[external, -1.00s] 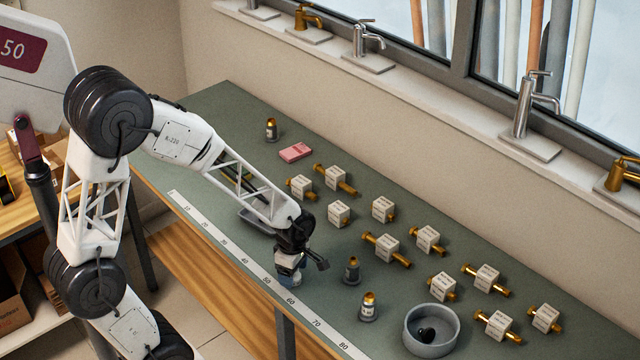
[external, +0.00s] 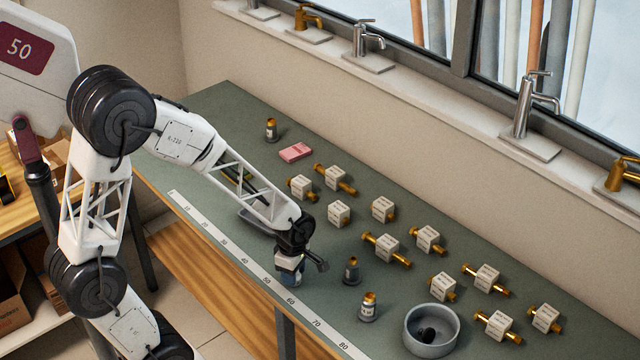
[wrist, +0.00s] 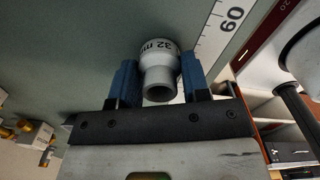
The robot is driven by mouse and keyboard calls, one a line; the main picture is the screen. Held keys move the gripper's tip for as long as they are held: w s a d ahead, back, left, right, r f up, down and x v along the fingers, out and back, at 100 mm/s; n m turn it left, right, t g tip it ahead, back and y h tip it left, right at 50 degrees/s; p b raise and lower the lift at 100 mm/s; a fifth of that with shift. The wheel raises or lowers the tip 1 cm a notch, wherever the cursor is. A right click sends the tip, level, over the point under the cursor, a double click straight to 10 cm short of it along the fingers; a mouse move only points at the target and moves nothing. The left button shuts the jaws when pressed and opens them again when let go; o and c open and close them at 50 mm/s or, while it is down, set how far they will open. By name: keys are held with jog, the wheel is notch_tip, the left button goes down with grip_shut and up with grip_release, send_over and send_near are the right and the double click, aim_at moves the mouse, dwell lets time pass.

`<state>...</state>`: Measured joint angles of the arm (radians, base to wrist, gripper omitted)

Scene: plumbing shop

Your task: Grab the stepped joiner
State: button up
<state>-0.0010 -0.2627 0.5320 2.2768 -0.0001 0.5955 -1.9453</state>
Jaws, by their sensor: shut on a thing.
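The stepped joiner (wrist: 158,66) is a pale grey fitting with a wide collar marked "32 mm" and a narrower tube end. In the wrist view it sits between the two blue fingers of my gripper (wrist: 159,82), which are shut on it. In the external view my gripper (external: 289,279) points down at the front edge of the green bench, beside the measuring strip. There the joiner is mostly hidden by the gripper, and I cannot tell whether it touches the bench.
Several white-tagged brass fittings (external: 387,247) stand to the right on the bench (external: 215,115). Two small brass-topped fittings, one dark (external: 351,270) and one grey (external: 368,308), are close by. A grey round bowl (external: 409,338) holds a black piece. A pink block (external: 295,152) lies farther back.

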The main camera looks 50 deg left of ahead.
dwell(0.3)
jog(key=shift+r, duration=0.85)
notch_tip(320, 180, up, 2)
jog(key=shift+r, duration=0.1)
jog(key=s+r, duration=0.1)
jog(key=s, duration=1.5)
